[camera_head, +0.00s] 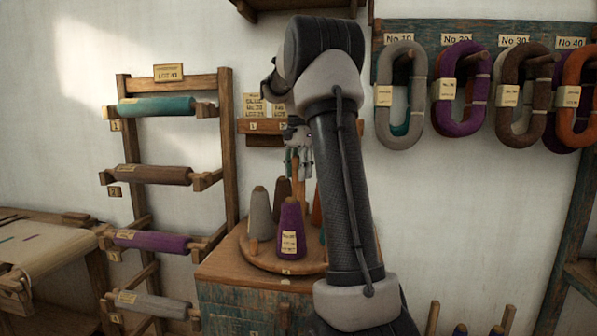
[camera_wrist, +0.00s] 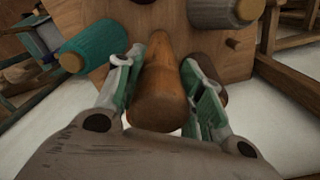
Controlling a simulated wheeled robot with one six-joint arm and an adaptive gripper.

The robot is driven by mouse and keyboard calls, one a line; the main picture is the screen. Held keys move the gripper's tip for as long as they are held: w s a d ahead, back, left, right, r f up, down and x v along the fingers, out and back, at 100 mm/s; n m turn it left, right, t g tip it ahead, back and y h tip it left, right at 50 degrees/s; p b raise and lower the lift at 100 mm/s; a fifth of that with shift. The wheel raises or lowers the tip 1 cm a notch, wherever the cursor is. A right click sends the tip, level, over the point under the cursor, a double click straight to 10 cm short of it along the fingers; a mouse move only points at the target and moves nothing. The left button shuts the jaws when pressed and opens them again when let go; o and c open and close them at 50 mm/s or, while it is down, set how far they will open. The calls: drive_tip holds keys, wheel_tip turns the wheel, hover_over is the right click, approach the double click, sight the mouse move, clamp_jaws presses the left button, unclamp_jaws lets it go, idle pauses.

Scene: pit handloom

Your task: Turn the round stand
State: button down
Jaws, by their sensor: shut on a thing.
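The round stand (camera_head: 262,258) is a wooden disc on top of a worn teal cabinet. It carries several yarn cones. A purple cone (camera_head: 291,230) with a paper label is at its front, and a grey cone (camera_head: 259,214) is to the left. An orange-brown cone is partly hidden behind my arm. My gripper (camera_head: 298,160) is above the middle of the stand, at the upright wooden post (camera_head: 298,187). In the wrist view my gripper (camera_wrist: 160,90) has its green-padded fingers on both sides of the post (camera_wrist: 163,92), shut on it. The stand's wooden top (camera_wrist: 130,32) shows beyond, with a teal cone (camera_wrist: 95,48).
A wooden rack (camera_head: 228,150) with wound rollers stands to the left. Yarn hanks (camera_head: 400,95) hang on a wall board at right. A small labelled shelf (camera_head: 262,127) is on the wall behind the stand. A loom bench (camera_head: 45,250) is at far left.

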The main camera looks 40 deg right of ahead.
drive_tip(key=shift+w+m, duration=0.1)
drive_tip(key=shift+m, duration=7.1)
drive_tip(key=c, duration=0.9)
unclamp_jaws()
drive_tip(key=shift+r, duration=0.1)
wheel_tip(320, 180, up, 12)
drive_tip(key=shift+f, duration=0.1)
